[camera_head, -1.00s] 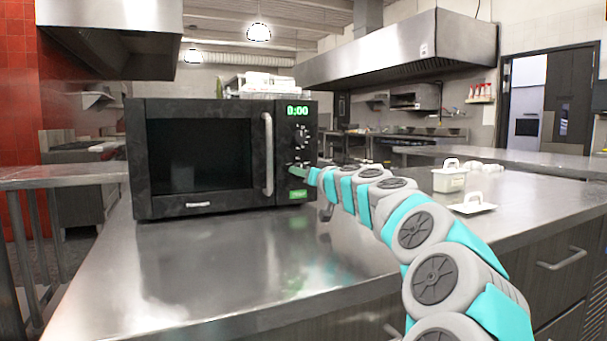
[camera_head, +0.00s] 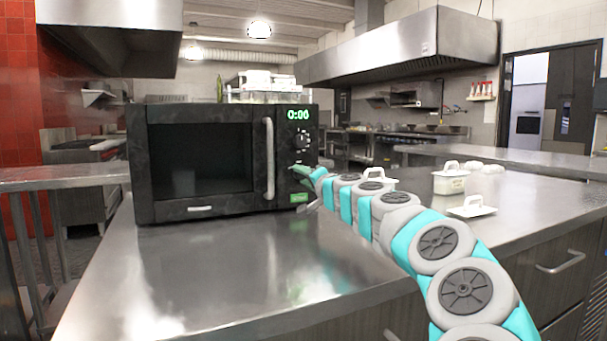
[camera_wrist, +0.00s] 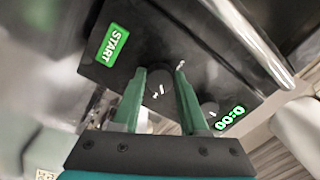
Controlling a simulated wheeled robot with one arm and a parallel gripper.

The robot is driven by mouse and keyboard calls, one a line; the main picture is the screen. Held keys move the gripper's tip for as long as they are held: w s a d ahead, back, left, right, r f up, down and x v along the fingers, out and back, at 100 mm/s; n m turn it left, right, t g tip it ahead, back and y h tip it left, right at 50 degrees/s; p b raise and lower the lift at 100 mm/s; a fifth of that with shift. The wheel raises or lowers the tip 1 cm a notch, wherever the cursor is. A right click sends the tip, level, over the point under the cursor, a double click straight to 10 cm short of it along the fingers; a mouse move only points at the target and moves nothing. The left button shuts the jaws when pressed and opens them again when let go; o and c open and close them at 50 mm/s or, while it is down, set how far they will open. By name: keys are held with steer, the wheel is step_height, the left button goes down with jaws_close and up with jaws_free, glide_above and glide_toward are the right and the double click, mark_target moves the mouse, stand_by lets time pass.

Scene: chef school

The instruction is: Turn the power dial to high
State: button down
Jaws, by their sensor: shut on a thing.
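The black microwave (camera_head: 203,158) stands on the steel counter with its door closed and a green 0:00 display. Its right panel has an upper dial (camera_head: 302,140) and a lower dial, mostly hidden by my gripper in the head view. My gripper (camera_head: 303,172) reaches in from the right at the lower dial, just above the green START button (camera_head: 299,197). In the wrist view my green fingers (camera_wrist: 160,78) stand either side of the lower dial (camera_wrist: 158,92) and are shut on it. White marks show around it. Its exact setting and label are not readable.
The steel counter (camera_head: 210,270) is clear in front of the microwave. The microwave's door handle (camera_head: 269,158) is close left of my gripper.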

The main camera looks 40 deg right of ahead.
steer(key=shift+m+p, duration=0.5)
steer(key=shift+m, duration=1.1)
steer(key=shift+c, duration=2.2)
jaws_free()
steer(key=s+a, duration=0.1)
steer(key=s, duration=0.6)
steer(key=shift+s+a+f+b, duration=0.2)
steer(key=shift+s+a+b, duration=0.1)
steer(key=shift+b, duration=0.1)
steer(key=shift+s, duration=0.1)
